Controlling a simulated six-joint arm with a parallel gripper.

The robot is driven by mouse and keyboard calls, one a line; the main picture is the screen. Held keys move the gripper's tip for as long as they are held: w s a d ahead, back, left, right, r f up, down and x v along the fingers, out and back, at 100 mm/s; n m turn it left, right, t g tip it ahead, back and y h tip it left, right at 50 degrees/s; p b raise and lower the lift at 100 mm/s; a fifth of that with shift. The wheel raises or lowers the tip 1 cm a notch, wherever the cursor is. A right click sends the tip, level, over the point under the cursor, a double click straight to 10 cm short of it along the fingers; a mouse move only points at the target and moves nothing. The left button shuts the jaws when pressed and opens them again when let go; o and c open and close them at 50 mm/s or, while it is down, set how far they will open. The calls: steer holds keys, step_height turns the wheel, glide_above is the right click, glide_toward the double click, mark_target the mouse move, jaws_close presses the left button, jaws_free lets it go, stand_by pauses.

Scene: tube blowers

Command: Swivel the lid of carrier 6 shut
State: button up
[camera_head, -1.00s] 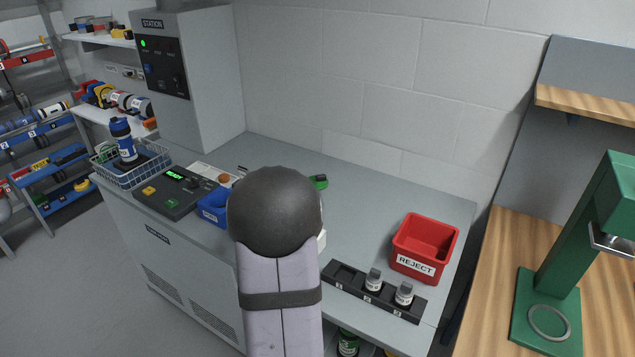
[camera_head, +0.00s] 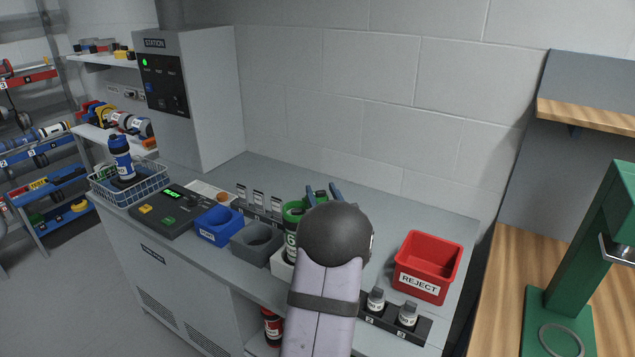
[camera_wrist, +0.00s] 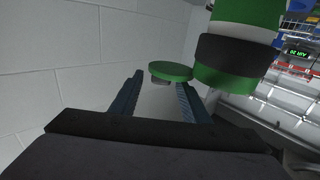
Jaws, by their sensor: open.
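The green carrier (camera_head: 291,240) stands upright in a white holder (camera_head: 281,266), partly hidden by my arm; its label is only partly visible and seems to read 6. In the wrist view the carrier (camera_wrist: 238,50) shows a green body with a black band at the right, outside my jaws. Its round green lid (camera_wrist: 170,71) sticks out sideways from the carrier, swung open. My gripper (camera_wrist: 158,92) is open, its blue fingers to either side below the lid in the picture; contact cannot be told. In the head view my gripper (camera_head: 322,192) shows just beyond my dark wrist.
A grey holder (camera_head: 257,243) and a blue bin (camera_head: 219,226) stand left of the carrier. A rack with small capped vials (camera_head: 407,315) and a red reject bin (camera_head: 427,266) lie to the right.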

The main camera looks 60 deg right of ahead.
steer(key=shift+p+x, duration=0.85)
steer(key=shift+x, duration=1.7)
steer(key=c, duration=1.1)
